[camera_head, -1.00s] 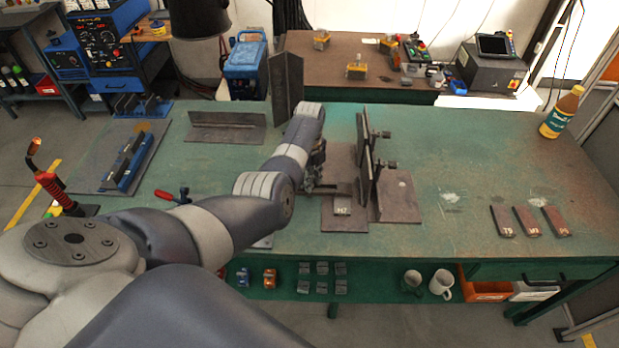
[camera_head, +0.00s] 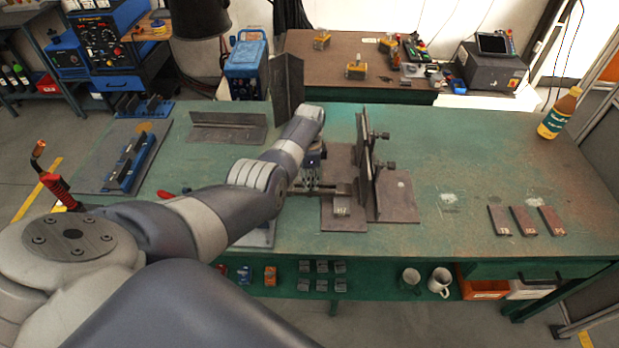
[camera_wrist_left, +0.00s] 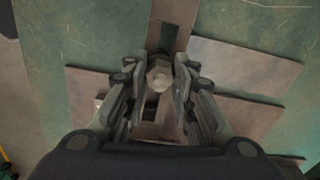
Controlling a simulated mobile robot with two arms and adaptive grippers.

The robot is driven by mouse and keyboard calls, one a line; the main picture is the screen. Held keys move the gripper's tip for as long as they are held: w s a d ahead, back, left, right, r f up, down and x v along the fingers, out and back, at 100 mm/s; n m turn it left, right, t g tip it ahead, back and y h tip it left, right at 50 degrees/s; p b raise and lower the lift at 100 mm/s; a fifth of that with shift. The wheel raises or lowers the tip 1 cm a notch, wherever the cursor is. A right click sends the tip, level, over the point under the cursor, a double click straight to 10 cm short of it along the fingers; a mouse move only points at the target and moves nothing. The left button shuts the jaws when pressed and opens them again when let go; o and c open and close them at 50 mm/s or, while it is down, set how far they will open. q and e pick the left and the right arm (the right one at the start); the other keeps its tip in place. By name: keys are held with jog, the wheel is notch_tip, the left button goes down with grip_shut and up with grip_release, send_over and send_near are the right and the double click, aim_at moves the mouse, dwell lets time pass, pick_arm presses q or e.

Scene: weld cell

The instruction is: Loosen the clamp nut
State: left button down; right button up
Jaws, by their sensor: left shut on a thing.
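The clamp nut (camera_wrist_left: 159,79) is a pale metal piece with a round end, seen in the left wrist view between the fingers of my left gripper (camera_wrist_left: 158,84). The gripper is shut on it, with one finger on each side. In the head view my left gripper (camera_head: 314,182) is at the left side of the welding fixture, and the nut itself is hard to make out. The fixture has upright dark plates (camera_head: 364,150) on flat brown base plates (camera_head: 398,202). My right gripper is not in view.
An angle piece (camera_head: 228,127) and a tall dark plate (camera_head: 287,86) stand behind my arm. Several labelled bars (camera_head: 523,221) and a yellow bottle (camera_head: 559,112) are at the right.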

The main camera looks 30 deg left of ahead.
pick_arm(q)
jog(key=n, duration=0.4)
jog(key=shift+n, duration=0.3)
jog(key=n, duration=0.5)
jog(key=shift+p, duration=0.3)
jog(key=n, duration=0.9)
jog(key=shift+w+n, duration=0.1)
jog(key=shift+n, duration=0.2)
jog(key=n, duration=0.9)
jog(key=shift+n, duration=0.4)
jog(key=n, duration=0.4)
jog(key=shift+n, duration=2.6)
